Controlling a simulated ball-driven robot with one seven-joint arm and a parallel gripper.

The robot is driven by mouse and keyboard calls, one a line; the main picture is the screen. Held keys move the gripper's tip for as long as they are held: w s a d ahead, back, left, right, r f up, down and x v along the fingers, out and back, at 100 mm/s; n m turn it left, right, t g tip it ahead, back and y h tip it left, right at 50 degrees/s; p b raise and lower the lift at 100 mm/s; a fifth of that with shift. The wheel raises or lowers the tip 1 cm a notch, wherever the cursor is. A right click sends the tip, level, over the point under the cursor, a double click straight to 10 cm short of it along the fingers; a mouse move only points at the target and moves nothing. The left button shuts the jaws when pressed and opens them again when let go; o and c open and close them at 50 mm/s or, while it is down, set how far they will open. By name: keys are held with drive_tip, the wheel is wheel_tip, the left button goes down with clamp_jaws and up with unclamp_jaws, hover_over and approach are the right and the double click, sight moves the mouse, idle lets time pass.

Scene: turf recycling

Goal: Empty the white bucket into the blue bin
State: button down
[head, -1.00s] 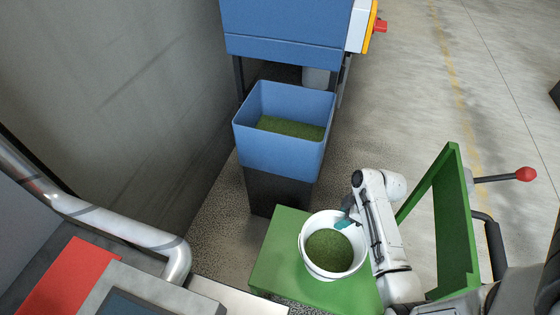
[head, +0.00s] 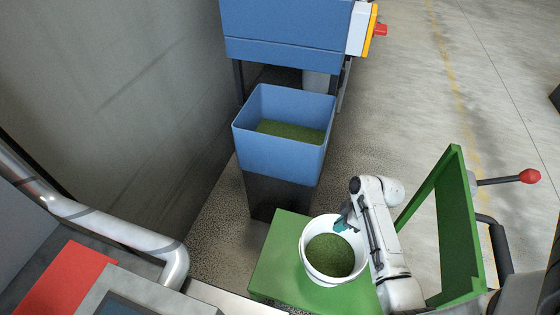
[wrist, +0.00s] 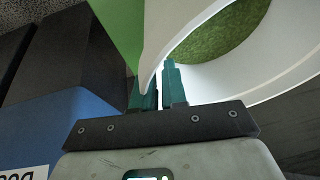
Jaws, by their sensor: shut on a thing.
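The white bucket (head: 316,276) stands upright over the green platform in the head view, with green granules (head: 330,255) inside. My gripper (head: 342,222) is at the bucket's far right rim, shut on its wall. In the wrist view, the teal fingers (wrist: 158,88) sit on either side of the white bucket wall (wrist: 192,38), and the granules show inside. The blue bin (head: 285,153) stands beyond the bucket, on a dark base, open at the top, with green granules in it. Whether the bucket's base touches the platform is hidden.
The green platform (head: 277,265) lies under the bucket. A green frame (head: 440,225) and a red-knobbed lever (head: 529,176) stand at the right. A grey wall (head: 110,100) rises left of the bin, and a blue machine (head: 285,30) stands behind it. A metal pipe (head: 110,231) runs along the lower left.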

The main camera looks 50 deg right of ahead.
idle(0.4)
wheel_tip(320, 180, up, 5)
drive_tip(key=p, duration=0.5)
drive_tip(key=shift+r, duration=0.1)
drive_tip(key=c, duration=1.7)
unclamp_jaws()
drive_tip(key=shift+c, duration=0.2)
clamp_jaws()
